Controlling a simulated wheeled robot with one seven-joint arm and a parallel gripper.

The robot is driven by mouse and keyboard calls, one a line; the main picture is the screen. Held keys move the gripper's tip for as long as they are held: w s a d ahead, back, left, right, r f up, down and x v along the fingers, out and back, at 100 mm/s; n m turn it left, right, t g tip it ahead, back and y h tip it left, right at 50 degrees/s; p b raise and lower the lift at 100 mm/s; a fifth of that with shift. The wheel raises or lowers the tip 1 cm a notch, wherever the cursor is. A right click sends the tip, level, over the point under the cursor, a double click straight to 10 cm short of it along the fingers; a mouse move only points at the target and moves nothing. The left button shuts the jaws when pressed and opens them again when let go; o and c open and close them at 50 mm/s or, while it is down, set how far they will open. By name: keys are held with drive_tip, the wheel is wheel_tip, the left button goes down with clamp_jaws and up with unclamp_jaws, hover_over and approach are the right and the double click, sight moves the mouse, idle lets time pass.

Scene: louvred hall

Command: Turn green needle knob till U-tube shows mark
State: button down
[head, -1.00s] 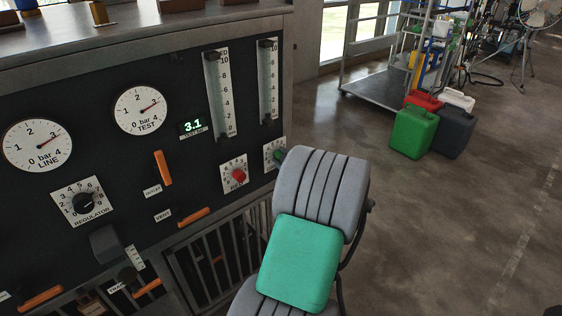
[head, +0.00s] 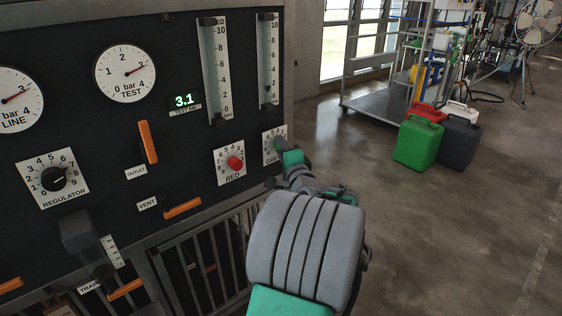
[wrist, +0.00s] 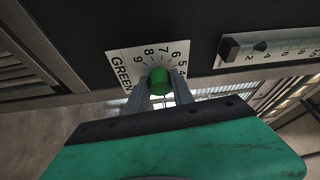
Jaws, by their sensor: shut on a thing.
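The green knob (wrist: 160,82) sits on a white dial plate (wrist: 130,62) marked GREEN. In the wrist view the two fingers of my gripper (wrist: 162,93) lie on either side of it, shut on it. In the head view my gripper (head: 282,150) reaches the GREEN plate (head: 269,150) and hides most of the knob. Two upright scaled tubes stand above the knobs: a left one (head: 216,75) and a right one (head: 268,55). The right tube has a dark float low on its scale, near 2 in the wrist view (wrist: 260,46). I see no plain U-tube.
The red knob (head: 235,163) is close left of my gripper. An orange outlet lever (head: 148,142) and vent lever (head: 183,208) are further left. The test display (head: 185,101) reads 3.1. Jerrycans (head: 418,143) stand on the floor at right.

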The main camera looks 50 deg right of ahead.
drive_tip(key=shift+f+n+b, duration=0.15)
drive_tip(key=shift+n+b, duration=0.35)
drive_tip(key=shift+b, duration=0.2)
drive_tip(key=c, duration=1.1)
unclamp_jaws()
drive_tip(key=v, duration=0.7)
drive_tip(key=shift+s+a, duration=0.25)
drive_tip(key=shift+s, duration=0.1)
